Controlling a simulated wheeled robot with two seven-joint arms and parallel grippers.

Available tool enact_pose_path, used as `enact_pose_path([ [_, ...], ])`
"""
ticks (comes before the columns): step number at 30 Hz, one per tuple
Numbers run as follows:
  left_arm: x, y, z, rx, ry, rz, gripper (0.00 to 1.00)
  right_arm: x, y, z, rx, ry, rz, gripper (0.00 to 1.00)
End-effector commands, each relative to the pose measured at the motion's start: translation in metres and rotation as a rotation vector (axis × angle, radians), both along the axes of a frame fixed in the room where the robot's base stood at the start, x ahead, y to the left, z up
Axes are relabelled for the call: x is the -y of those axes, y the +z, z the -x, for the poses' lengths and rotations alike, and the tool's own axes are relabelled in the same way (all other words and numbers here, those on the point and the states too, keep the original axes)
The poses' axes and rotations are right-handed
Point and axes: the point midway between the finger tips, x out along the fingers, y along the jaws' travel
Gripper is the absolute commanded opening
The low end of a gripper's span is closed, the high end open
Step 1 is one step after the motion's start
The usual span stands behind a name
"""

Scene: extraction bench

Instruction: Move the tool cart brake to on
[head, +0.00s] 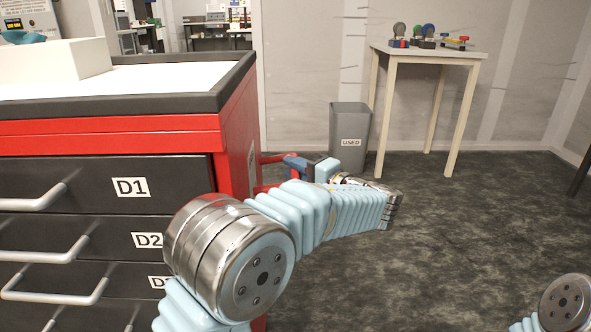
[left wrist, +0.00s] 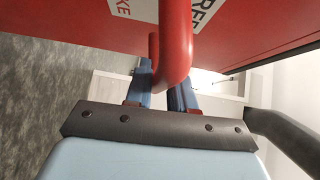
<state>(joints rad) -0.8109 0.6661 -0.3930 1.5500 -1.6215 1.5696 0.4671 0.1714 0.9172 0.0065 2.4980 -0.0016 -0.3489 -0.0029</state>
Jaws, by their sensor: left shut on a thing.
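The red tool cart (head: 110,140) fills the left of the head view, with drawers marked D1 and D2. A red brake lever (head: 272,158) sticks out from its right side. In the left wrist view the lever (left wrist: 175,45) is a round, bent red bar beside two white labels, cut off to "KE" and "RE". My left gripper (head: 301,166) is at the cart's side. Its blue fingers, also in the left wrist view (left wrist: 164,92), are shut on the lever. The lever's exact setting cannot be told. My right gripper is out of view.
A grey bin marked USED (head: 349,140) stands on the floor beyond my left arm. A white box (head: 50,64) sits on the cart top. The dark floor at the right is mostly clear.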

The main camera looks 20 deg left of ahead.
Motion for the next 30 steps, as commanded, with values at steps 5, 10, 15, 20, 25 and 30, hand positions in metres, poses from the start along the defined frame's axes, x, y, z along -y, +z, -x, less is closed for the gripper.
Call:
enact_pose_path([
  [5, 0.0, 0.001, 0.0, 0.001, -0.001, 0.0, 0.0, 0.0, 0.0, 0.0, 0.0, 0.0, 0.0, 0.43],
  [10, 0.001, 0.0, 0.0, -0.002, -0.002, -0.011, 0.0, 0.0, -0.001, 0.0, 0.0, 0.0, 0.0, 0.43],
  [15, 0.002, -0.007, 0.0, -0.017, -0.002, -0.062, 0.0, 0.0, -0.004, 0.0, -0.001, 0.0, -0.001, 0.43],
  [20, 0.003, -0.016, 0.0, -0.047, -0.003, -0.157, 0.0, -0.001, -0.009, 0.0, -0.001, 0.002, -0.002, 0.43],
  [25, 0.003, -0.028, 0.0, -0.082, -0.003, -0.283, 0.0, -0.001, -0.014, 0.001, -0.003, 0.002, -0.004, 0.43],
  [30, 0.001, -0.038, 0.001, -0.119, -0.003, -0.405, 0.0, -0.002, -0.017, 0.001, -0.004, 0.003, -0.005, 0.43],
])
